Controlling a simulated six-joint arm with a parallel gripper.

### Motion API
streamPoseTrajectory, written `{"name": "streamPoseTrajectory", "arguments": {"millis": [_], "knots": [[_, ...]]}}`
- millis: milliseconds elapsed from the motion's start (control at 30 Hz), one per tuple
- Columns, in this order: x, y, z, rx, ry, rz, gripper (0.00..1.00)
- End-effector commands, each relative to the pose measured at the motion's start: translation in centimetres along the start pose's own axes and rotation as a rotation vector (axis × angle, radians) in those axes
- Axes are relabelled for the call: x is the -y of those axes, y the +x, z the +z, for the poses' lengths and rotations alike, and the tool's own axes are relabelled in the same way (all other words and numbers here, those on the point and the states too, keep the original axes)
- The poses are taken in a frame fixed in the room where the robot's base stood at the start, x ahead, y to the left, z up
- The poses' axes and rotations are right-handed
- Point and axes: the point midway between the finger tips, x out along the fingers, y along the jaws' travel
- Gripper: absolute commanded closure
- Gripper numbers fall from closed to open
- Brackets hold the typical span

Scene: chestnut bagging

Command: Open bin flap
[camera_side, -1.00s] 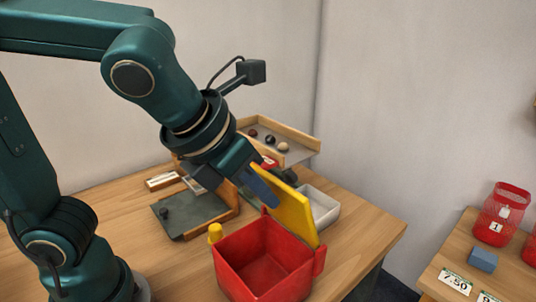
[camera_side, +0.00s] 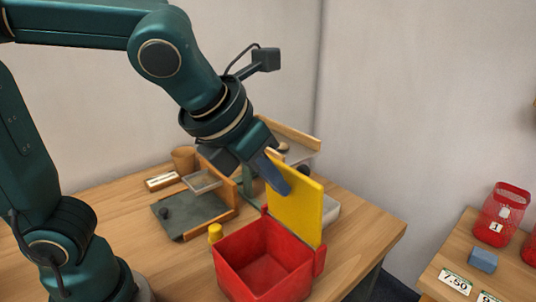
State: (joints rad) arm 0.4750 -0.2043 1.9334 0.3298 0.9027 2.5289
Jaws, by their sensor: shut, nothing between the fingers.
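The red bin (camera_side: 262,281) stands at the front of the table with its inside showing and empty. Its yellow flap (camera_side: 303,211) stands up steeply along the bin's back right edge. A small yellow knob (camera_side: 215,233) is at the bin's left corner. My gripper (camera_side: 281,188) is shut and empty, with its blue-grey fingers at the upper left part of the flap. I cannot tell whether the fingertips touch the flap.
A dark tray with a wooden edge (camera_side: 172,222) lies left of the bin. A white tray (camera_side: 331,209) is partly hidden behind the flap. A raised wooden tray (camera_side: 297,137) stands at the back. A side table at right holds a red mesh basket (camera_side: 502,214) and a blue block (camera_side: 483,260).

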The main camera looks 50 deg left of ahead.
Motion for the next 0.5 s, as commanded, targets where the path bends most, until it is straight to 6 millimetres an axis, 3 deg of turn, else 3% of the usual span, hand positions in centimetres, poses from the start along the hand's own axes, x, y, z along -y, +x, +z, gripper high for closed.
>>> {"name": "streamPoseTrajectory", "arguments": {"millis": [300, 500], "knots": [[0.1, -2.0, -3.4, 0.003, 0.005, -0.004, 1.0], [0.1, -5.2, -2.3, 0.006, -0.001, -0.005, 1.0]]}}
